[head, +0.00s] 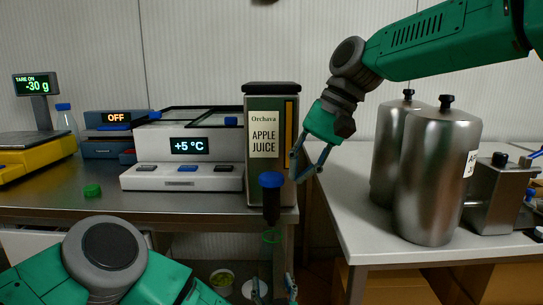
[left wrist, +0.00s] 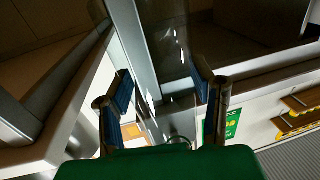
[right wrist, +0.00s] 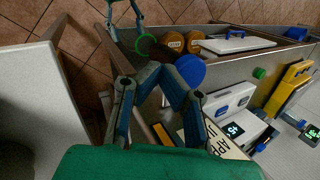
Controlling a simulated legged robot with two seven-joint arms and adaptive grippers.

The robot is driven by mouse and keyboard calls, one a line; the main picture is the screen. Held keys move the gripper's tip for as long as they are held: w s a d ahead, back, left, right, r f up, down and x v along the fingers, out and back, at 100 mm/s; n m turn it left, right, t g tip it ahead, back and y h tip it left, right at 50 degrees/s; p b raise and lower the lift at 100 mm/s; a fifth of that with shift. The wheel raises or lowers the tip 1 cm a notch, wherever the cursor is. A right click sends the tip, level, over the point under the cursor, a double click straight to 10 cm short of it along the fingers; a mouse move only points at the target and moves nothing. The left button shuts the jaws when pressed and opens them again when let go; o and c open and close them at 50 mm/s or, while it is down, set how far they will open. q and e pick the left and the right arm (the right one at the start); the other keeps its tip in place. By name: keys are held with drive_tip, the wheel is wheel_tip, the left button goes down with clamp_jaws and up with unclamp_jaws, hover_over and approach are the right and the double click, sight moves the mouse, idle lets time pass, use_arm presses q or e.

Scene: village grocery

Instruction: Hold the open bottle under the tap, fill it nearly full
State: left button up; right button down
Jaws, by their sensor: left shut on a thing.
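The steel apple juice dispenser (head: 264,150) stands at the end of the left counter. Its tap has a blue knob (head: 271,180) and a dark spout (head: 271,212). Below the spout shows the green neck ring (head: 270,237) of the clear bottle; it also shows in the right wrist view (right wrist: 146,44). My left gripper (head: 272,290) is shut on the bottle (left wrist: 174,45), which looks upright; its liquid level cannot be told. My right gripper (head: 305,172) is beside the blue knob, empty as far as I see; its jaw gap is unclear.
A green cap (head: 93,190) lies on the left counter (head: 40,207). Steel canisters (head: 436,180) stand on the right table (head: 345,200). A gap separates the two tables.

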sight(271, 175)
drive_tip(key=shift+w+a+r+n+t+h, duration=0.3)
drive_tip(key=shift+a+r+n+t+h, duration=0.4)
drive_tip(key=shift+r+n, duration=0.6)
drive_tip(key=shift+w+a+r+n+t+h, duration=0.25)
drive_tip(key=shift+a+r+n+t+h, duration=0.2)
drive_tip(key=shift+a+r+n+t, duration=0.65)
drive_tip(key=shift+w+a+r+n+t+h, duration=0.3)
drive_tip(key=shift+a+r+n+t+h, duration=0.25)
drive_tip(key=shift+r+n, duration=0.85)
drive_tip(key=shift+a+f, duration=0.15)
drive_tip(key=shift+f, duration=0.65)
drive_tip(key=shift+a+f, duration=0.15)
drive_tip(key=shift+f, duration=0.6)
drive_tip(key=shift+d+f, duration=0.15)
drive_tip(key=shift+f, duration=1.1)
drive_tip(key=shift+r+p, duration=0.7)
drive_tip(key=shift+r, duration=0.05)
drive_tip(key=shift+f, duration=0.2)
drive_tip(key=shift+f, duration=0.35)
